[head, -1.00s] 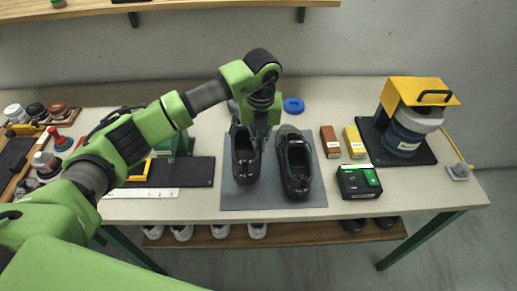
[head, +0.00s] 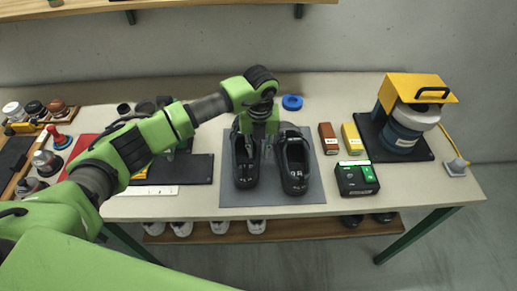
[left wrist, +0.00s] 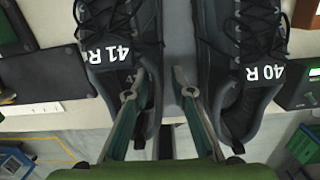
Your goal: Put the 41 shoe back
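Two black shoes stand side by side on a dark grey mat (head: 267,198). In the left wrist view, the left shoe (left wrist: 118,28) is marked 41 R and the right shoe (left wrist: 243,45) 40 R. The 41 shoe (head: 245,174) and the 40 shoe (head: 295,178) also show in the head view. My left gripper (head: 260,145) is low between them, by the 41 shoe's right side. In the wrist view its fingers (left wrist: 162,82) are apart, the left one over the 41 shoe's collar, the right one by the gap. Contact cannot be told. My right gripper is out of view.
A brown box (head: 329,139), a yellow box (head: 353,139) and a black-green device (head: 357,180) stand right of the mat. A blue ring (head: 292,102) lies behind it. A black plate (head: 195,172) lies to the left. More shoes sit on a lower shelf (head: 300,232).

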